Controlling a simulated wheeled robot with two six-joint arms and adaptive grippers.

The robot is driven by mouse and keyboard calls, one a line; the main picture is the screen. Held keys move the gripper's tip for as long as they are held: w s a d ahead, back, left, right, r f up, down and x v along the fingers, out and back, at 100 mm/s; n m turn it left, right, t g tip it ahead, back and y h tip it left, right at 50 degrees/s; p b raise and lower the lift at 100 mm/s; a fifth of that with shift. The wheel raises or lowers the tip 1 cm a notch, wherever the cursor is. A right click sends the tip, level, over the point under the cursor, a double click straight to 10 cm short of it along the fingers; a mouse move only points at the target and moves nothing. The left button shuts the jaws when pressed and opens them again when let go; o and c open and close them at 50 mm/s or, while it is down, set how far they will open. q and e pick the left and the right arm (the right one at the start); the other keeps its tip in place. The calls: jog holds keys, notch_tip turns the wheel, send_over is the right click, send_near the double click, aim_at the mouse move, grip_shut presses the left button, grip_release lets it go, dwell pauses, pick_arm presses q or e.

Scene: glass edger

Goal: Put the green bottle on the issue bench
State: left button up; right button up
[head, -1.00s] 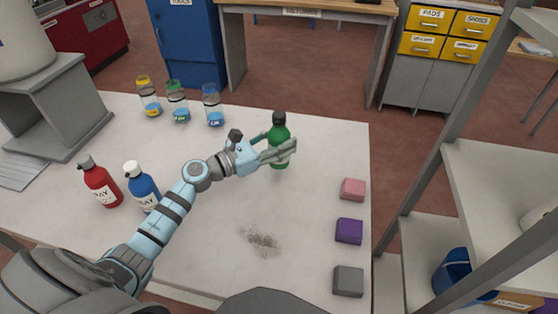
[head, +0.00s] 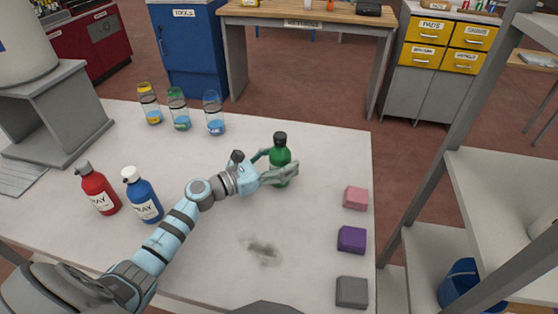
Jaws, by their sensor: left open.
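The green bottle (head: 281,155), with a dark cap, is upright at the white table (head: 310,240), right of its middle. My left gripper (head: 279,167) is open, with one finger on the bottle's left and the other across its lower front. The lower front is partly hidden by that finger, and I cannot tell whether the fingers touch it. A wooden bench (head: 300,14) stands across the floor at the back; its label is too blurred to read surely.
Several bottles share the white table: a red spray bottle (head: 98,190), a blue one (head: 143,196) and jars behind. Pink (head: 355,198), purple (head: 351,239) and grey (head: 351,291) blocks line its right edge. A grey shelf rack (head: 490,190) stands right.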

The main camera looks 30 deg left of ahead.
aim_at(271, 166)
pick_arm(q)
jog(key=shift+r, duration=0.2)
jog(key=v, duration=0.2)
jog(key=b+v, duration=0.1)
jog(key=v, duration=0.2)
jog(key=b+v, duration=0.1)
jog(key=v, duration=0.1)
jog(key=shift+s+a+f, duration=0.2)
jog(key=shift+s+f, duration=0.15)
jog(key=shift+f, duration=0.05)
jog(key=v, duration=0.3)
jog(key=shift+r, duration=0.3)
jog(key=shift+s+a+p, duration=0.3)
jog(key=shift+s+p, duration=0.1)
jog(key=shift+s, duration=0.05)
jog(key=shift+r, duration=0.1)
